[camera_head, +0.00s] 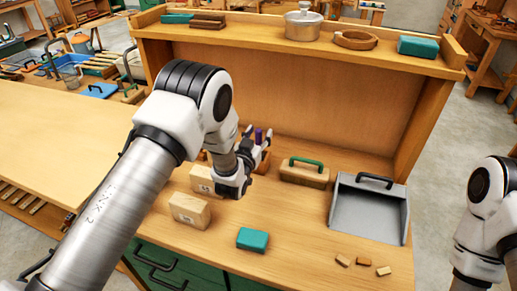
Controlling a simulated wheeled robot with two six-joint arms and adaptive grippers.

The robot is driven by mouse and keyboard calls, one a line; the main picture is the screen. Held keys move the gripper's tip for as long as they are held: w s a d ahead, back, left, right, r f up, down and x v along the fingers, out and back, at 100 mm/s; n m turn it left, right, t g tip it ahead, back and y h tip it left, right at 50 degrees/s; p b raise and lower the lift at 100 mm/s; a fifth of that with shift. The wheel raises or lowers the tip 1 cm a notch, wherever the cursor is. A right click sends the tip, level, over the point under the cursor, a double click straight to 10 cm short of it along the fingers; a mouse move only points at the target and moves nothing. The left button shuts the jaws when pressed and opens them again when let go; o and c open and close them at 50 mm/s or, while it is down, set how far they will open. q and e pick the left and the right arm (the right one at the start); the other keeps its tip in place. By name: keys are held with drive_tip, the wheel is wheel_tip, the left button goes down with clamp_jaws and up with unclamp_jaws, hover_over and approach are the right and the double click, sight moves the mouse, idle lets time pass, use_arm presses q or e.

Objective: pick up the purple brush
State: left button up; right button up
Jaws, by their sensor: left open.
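The purple brush (258,135) is on the workbench, left of the green-handled brush (304,174). Only a small upright purple part shows, with brown wood beside it; my gripper hides the rest. My left gripper (256,143) is open, with its fingers at the purple part. I cannot tell whether they touch it. My right arm shows at the right edge, but its gripper is out of view.
A grey dustpan (368,214) stands right of the brushes. Wooden blocks (190,210) and a teal box (252,239) lie in front. Small wood pieces (363,262) lie near the front right. A raised shelf (270,39) holds a metal pot (303,25).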

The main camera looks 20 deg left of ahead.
use_arm(q)
drive_tip(key=shift+s+r, duration=0.1)
clamp_jaws()
